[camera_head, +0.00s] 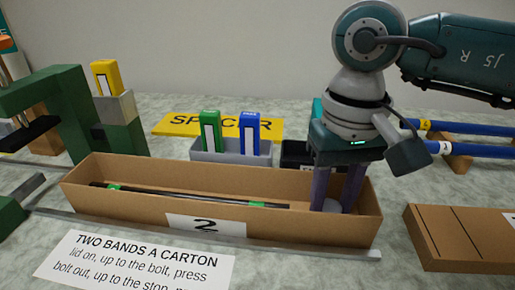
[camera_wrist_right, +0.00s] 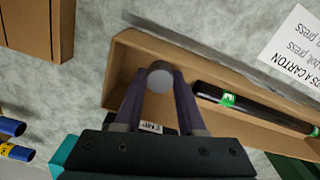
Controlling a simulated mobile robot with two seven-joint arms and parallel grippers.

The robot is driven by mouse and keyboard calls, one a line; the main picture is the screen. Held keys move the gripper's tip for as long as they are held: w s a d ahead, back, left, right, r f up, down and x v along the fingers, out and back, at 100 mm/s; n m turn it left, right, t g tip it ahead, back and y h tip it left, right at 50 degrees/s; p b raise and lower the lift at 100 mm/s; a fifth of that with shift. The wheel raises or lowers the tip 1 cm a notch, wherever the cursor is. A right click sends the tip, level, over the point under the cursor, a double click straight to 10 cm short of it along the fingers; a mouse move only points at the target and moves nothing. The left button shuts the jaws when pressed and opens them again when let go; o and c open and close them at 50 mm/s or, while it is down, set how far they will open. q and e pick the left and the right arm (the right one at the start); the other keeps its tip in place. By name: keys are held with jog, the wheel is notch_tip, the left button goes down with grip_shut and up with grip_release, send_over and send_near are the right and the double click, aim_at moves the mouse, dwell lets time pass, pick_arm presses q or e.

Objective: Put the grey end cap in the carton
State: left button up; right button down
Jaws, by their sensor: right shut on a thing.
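The long open brown carton (camera_head: 120,205) stands in the middle of the bench with a "2" label on its front. A black rod (camera_head: 170,196) with green bands lies in it. My right gripper (camera_head: 338,205) reaches down into the carton's right end, shut on the grey end cap (camera_head: 330,206). In the right wrist view the round grey end cap (camera_wrist_right: 160,76) sits between the purple fingertips, inside the carton walls and beside the rod's end (camera_wrist_right: 208,91). Whether it touches the carton floor I cannot tell. My left gripper is not in view.
A grey holder (camera_head: 230,154) with a green and a blue box stands behind the carton. A brown lid-like piece (camera_head: 460,240) lies to the right. Blue rods (camera_head: 470,150) rest at back right. A green fixture (camera_head: 65,105) stands at left. A metal rail (camera_head: 300,247) runs along the front.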

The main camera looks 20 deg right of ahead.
aim_at(331, 206)
jog(key=shift+f, duration=0.1)
jog(key=c, duration=0.5)
grip_release()
jog(key=shift+r, duration=0.4)
notch_tip(331, 206, up, 12)
jog(key=p, duration=0.1)
jog(key=shift+f, duration=0.2)
